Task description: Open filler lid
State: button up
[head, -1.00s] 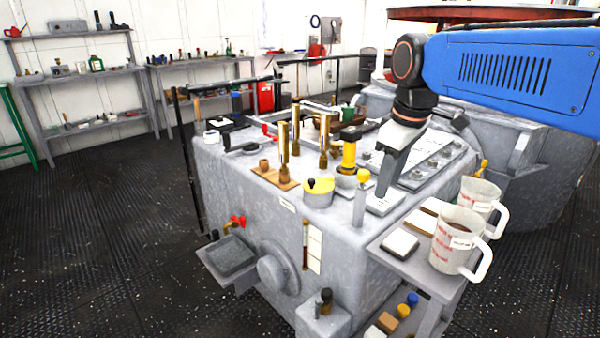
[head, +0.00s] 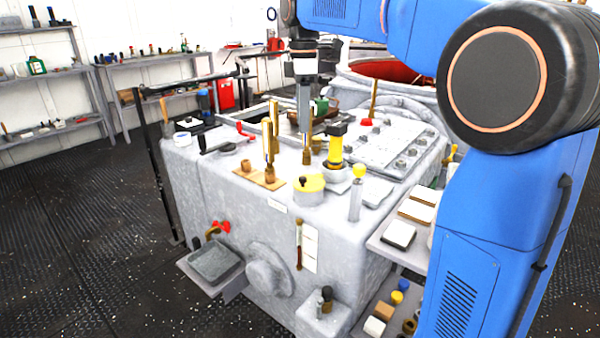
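A low round lid with a yellow top and black knob (head: 309,186) sits flat near the front edge of the grey machine (head: 225,185). It looks like the filler lid, though I cannot read a label. My gripper (head: 304,131) points down behind this lid, in line with a short brass fitting (head: 306,156). The gripper covers the fitting's upper part. I cannot tell whether the fingers touch it or only stand in front of it. The fingers look narrow from here, and their gap does not show.
A black-and-yellow post (head: 335,150) stands just right of the gripper. Brass cylinders (head: 268,145) stand to its left. A yellow-knobbed lever (head: 357,190) is at the front right. My blue arm hides much of the right side, including the side shelf (head: 385,243).

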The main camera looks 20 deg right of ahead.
aim_at(303, 177)
notch_tip(303, 177, down, 16)
jog(key=shift+f, duration=0.2)
dwell(0.4)
jog(key=shift+c, duration=0.2)
grip_shut()
